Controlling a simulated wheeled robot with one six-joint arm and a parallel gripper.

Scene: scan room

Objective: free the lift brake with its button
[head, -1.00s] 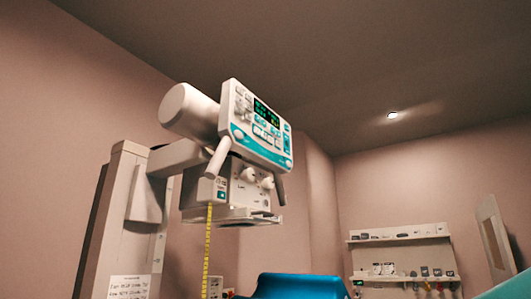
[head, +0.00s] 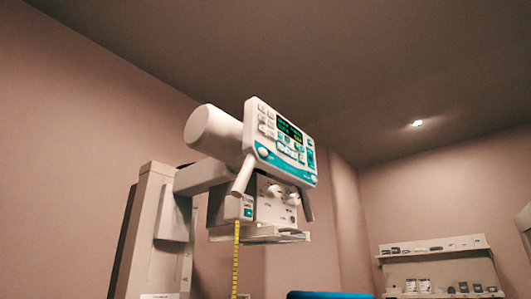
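The X-ray tube head hangs on a column (head: 155,235) at the left of the head view. Its control panel (head: 282,140) has a lit dark display, several small buttons and teal areas. Two grey handles (head: 243,174) reach down from the panel. Below is a box (head: 272,203) with knobs and a small teal-green button or light (head: 248,212) on its left face. The labels are too small to read, so I cannot tell which button is the lift brake's. My gripper is not in view.
A yellow measuring tape (head: 236,262) hangs below the box. A blue rounded surface (head: 328,295) shows at the bottom edge. A wall shelf (head: 435,250) with small items is at the right. A ceiling light (head: 417,123) is on.

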